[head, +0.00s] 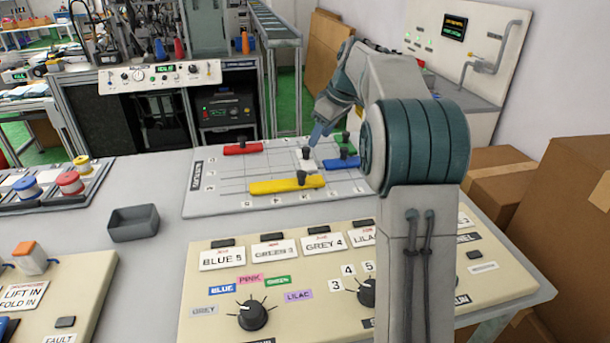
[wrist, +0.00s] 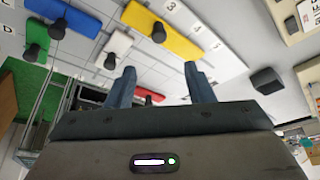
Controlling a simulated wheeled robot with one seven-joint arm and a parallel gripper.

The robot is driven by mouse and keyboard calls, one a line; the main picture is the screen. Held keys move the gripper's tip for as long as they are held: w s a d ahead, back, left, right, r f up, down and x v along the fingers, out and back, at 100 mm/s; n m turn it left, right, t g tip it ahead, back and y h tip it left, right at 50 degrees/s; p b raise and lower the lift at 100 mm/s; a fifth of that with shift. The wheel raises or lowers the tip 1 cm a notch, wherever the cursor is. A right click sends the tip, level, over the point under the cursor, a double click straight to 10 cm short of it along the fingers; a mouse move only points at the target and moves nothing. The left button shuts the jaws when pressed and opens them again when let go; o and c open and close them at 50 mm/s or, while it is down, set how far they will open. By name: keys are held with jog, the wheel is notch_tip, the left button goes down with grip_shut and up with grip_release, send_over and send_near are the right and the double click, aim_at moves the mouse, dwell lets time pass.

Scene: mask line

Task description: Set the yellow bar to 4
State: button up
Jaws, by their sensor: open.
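The yellow bar (head: 272,188) lies across the front of the white grid board (head: 215,207), with a black knob (head: 301,177) on it. In the wrist view the yellow bar (wrist: 183,42) lies beyond my fingers, beside number labels on the board; a 3 and a 4 seem readable. My gripper (head: 316,136) is over the board's back part, near the white bar (head: 308,167). In the wrist view my gripper (wrist: 161,84) has its fingers apart, with nothing between them. My arm covers the board's right end.
A red bar (head: 243,149), a blue bar (head: 348,162) and a green bar (head: 340,150), partly hidden, share the board. A cream panel (head: 190,280) with knobs and labels stands in front. A grey bin (head: 134,223) stands left.

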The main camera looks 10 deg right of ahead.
aim_at(302, 173)
jog(key=b+x, duration=0.1)
jog(key=x, duration=1.3)
jog(key=shift+w+b, duration=0.1)
jog(key=shift+b, duration=0.25)
jog(key=shift+c, duration=0.3)
